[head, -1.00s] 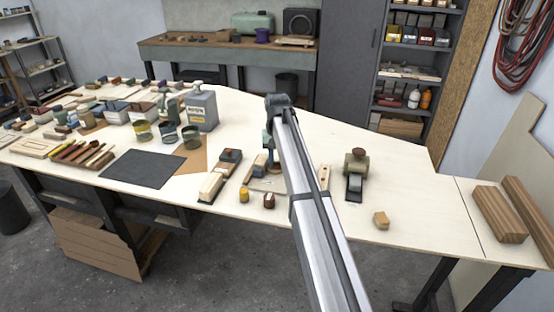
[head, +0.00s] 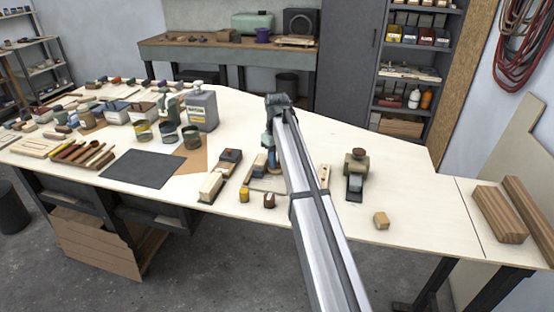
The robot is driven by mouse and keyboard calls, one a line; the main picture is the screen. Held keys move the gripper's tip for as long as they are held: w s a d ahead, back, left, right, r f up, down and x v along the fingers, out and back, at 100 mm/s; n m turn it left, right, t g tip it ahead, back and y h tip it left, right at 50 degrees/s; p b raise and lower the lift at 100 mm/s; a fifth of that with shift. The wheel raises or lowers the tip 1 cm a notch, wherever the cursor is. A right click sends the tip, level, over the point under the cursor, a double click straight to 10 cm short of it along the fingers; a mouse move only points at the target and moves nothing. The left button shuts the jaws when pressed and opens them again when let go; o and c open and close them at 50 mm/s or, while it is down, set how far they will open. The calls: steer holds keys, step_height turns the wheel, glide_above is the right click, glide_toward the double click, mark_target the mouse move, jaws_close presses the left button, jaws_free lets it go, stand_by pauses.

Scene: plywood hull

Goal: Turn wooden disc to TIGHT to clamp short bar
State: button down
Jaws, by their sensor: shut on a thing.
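My gripper (head: 268,151) points down over the front middle of the bench, just left of my forearm. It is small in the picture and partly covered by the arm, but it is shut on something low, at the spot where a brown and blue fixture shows. I take this to be the wooden disc, whose face and TIGHT mark I cannot make out. A pale flat board (head: 266,185) lies just in front of it. The short bar cannot be told apart here.
A hand plane (head: 355,185) and a small wood block (head: 381,220) are to the right.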

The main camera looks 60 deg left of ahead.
stand_by(0.4)
steer(key=c, duration=0.9)
jaws_free()
steer(key=shift+o, duration=0.2)
steer(key=shift+r, duration=0.1)
step_height(320, 180, up, 14)
steer(key=shift+f, duration=0.2)
